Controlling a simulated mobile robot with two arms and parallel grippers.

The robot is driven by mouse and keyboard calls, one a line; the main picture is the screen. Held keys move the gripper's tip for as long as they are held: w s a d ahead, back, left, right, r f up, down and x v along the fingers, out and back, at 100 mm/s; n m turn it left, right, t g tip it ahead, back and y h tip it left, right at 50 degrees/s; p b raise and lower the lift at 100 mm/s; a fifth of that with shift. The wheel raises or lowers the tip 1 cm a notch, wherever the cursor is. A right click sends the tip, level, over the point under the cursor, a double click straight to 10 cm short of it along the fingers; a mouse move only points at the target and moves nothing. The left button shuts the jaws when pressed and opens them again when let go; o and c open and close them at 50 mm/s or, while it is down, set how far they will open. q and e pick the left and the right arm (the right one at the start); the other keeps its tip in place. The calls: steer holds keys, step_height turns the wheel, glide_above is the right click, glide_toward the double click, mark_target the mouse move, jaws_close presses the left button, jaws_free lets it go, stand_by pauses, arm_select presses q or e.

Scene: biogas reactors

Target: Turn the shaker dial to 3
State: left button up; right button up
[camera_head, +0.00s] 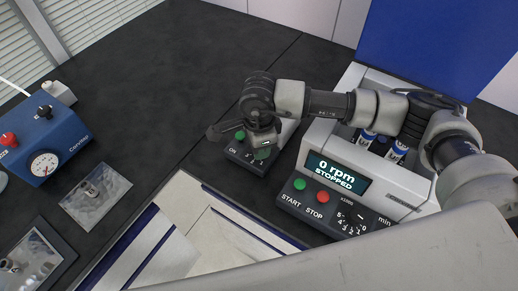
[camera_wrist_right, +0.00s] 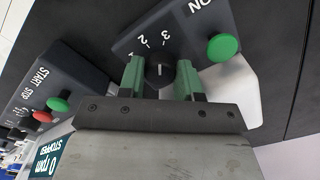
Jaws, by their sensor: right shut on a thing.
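My right gripper (camera_head: 262,146) is over the small dark control panel (camera_head: 236,153) marked ON, beside the large white machine. In the right wrist view its two green fingertips (camera_wrist_right: 160,80) stand on either side of the black dial (camera_wrist_right: 160,68) and are shut on it. The numbers 2 and 3 show above the dial; the 1 is partly hidden by a finger. A pale mark on the dial points roughly up toward the numbers, and I cannot tell exactly which. A green button (camera_wrist_right: 222,47) sits beside the dial. My left gripper is not in view.
The white machine (camera_head: 405,180) has a display (camera_head: 337,173) reading 0 rpm STOPPED, with START and STOP buttons and another dial below. A blue device (camera_head: 45,140) with a gauge stands at the left.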

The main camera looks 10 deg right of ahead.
steer(key=shift+m+b, duration=0.7)
steer(key=shift+m, duration=0.3)
steer(key=shift+r, duration=0.1)
steer(key=shift+w, duration=0.1)
steer(key=o, duration=0.6)
steer(key=shift+o, duration=0.2)
step_height(320, 180, up, 11)
steer(key=b, duration=0.1)
steer(key=shift+b, duration=0.35)
